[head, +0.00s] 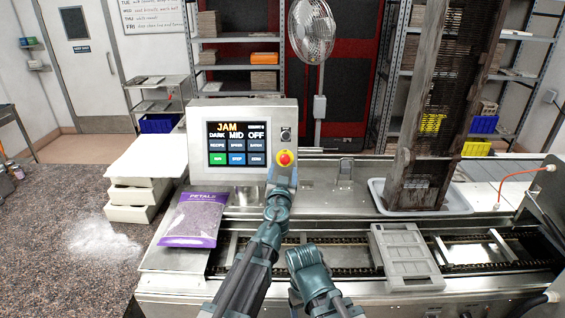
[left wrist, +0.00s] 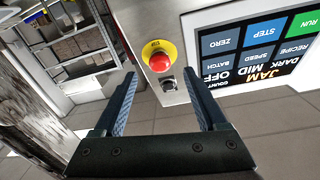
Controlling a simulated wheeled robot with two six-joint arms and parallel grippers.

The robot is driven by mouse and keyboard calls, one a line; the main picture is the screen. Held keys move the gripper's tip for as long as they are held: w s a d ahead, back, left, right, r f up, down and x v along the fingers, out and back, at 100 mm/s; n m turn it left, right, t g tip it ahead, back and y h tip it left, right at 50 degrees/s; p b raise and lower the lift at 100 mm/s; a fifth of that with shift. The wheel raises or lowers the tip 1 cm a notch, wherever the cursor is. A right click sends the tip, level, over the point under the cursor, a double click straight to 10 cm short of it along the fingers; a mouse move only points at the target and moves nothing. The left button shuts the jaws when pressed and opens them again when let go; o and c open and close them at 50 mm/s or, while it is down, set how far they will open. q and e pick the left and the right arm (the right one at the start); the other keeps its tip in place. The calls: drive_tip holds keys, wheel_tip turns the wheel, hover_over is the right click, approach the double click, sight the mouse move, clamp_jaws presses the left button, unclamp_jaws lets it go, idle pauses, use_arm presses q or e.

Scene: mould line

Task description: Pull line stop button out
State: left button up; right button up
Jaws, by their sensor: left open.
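The line stop button (head: 285,158) is a red knob on a yellow disc, low on the right side of the grey control panel (head: 196,116). It also shows in the left wrist view (left wrist: 160,63), framed between my fingertips and a little beyond them. My left gripper (head: 284,172) is open and empty, just below and in front of the button. Its two fingers (left wrist: 158,82) do not visibly touch the button. My right arm shows at the lower middle of the head view, but its gripper is out of sight.
The panel screen (head: 237,144) reads JAM. A small dark switch (head: 286,134) sits above the button. A grey mould (head: 406,257) lies on the conveyor, and a tall rack (head: 430,130) stands in a pale tray (head: 457,203) at right.

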sight(285, 161)
use_arm(q)
drive_tip(key=w, duration=0.5)
drive_tip(key=shift+d, duration=0.2)
drive_tip(key=shift+s, duration=0.1)
clamp_jaws()
